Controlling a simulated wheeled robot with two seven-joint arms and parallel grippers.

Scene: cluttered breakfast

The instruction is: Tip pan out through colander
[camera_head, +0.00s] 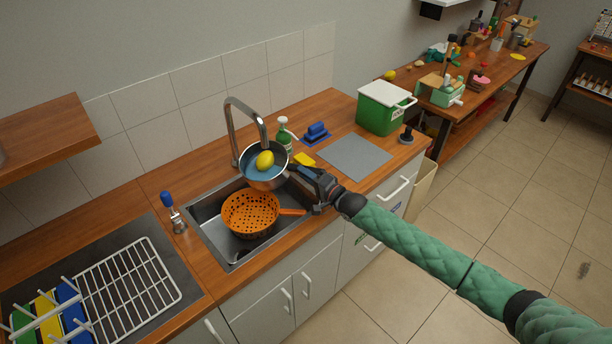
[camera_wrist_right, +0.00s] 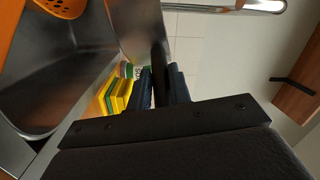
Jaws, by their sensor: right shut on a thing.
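The pan (camera_head: 268,182) is held up over the back of the sink, near the tap, looking roughly level. It has a blue inside, perhaps water, and a yellow lemon-like thing (camera_head: 265,159) in it. My right gripper (camera_head: 308,178) is shut on its dark handle (camera_wrist_right: 160,62), which shows between the fingers in the wrist view. The orange colander (camera_head: 249,216) stands in the sink, below and in front of the pan, its handle pointing right. Its edge also shows in the wrist view (camera_wrist_right: 66,7). My left gripper is not in view.
The steel sink (camera_head: 217,243) has a curved tap (camera_head: 231,125) behind it. A green bottle (camera_head: 284,137), yellow sponge (camera_head: 305,159) and blue thing (camera_head: 316,132) stand near the sink's right. A green bin (camera_head: 380,112) stands further right. A dish rack (camera_head: 130,285) is at left.

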